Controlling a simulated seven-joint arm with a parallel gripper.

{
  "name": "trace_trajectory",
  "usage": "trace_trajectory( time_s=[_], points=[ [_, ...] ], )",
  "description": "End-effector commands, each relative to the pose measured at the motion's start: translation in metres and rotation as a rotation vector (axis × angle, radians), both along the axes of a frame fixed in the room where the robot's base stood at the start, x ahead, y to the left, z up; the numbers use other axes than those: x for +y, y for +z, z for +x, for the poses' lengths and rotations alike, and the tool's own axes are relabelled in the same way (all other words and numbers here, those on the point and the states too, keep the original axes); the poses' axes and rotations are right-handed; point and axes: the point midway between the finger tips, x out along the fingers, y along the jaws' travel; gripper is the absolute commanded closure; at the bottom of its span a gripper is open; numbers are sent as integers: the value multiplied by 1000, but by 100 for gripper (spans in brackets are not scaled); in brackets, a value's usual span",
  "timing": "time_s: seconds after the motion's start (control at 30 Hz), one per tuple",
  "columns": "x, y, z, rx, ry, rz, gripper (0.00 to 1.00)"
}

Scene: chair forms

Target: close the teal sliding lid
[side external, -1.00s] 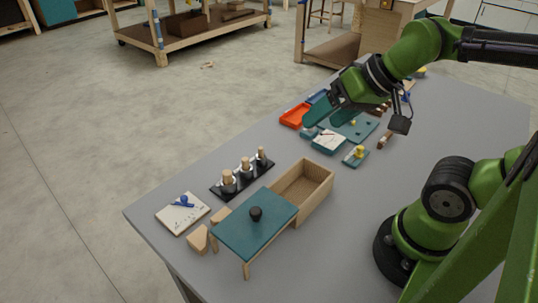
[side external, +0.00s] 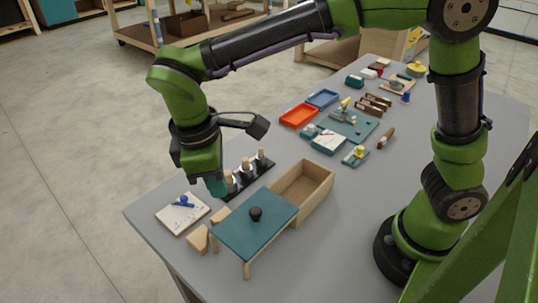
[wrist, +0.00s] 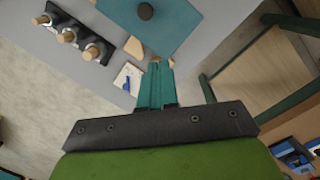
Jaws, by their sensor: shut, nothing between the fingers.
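The back part of the box stands open and looks empty inside. A wooden leg holds up the lid's front end.
A black rack with several wooden-topped pieces (side external: 250,177) stands behind my gripper. A notepad with a blue item (side external: 183,213) and wooden blocks (side external: 199,239) lie near the lid's left side. Red (side external: 299,115) and blue trays are farther back. The table right of the box is clear.

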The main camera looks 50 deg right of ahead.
Motion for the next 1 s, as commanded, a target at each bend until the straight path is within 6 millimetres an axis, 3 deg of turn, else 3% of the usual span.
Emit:
trace_trajectory(
  time_s=[0.03, 0.1, 0.23, 0.33, 0.57, 1.0],
  points=[
    [19, -9, 1, 34, 91, -51, 100],
    [38, -15, 3, 74, 201, -115, 100],
    [53, -9, 9, 127, 329, -186, 100],
    [51, 8, 10, 148, 374, -195, 100],
    [43, -3, 4, 190, 415, -200, 100],
    [11, -86, -7, 190, 410, -198, 100]
  ],
)
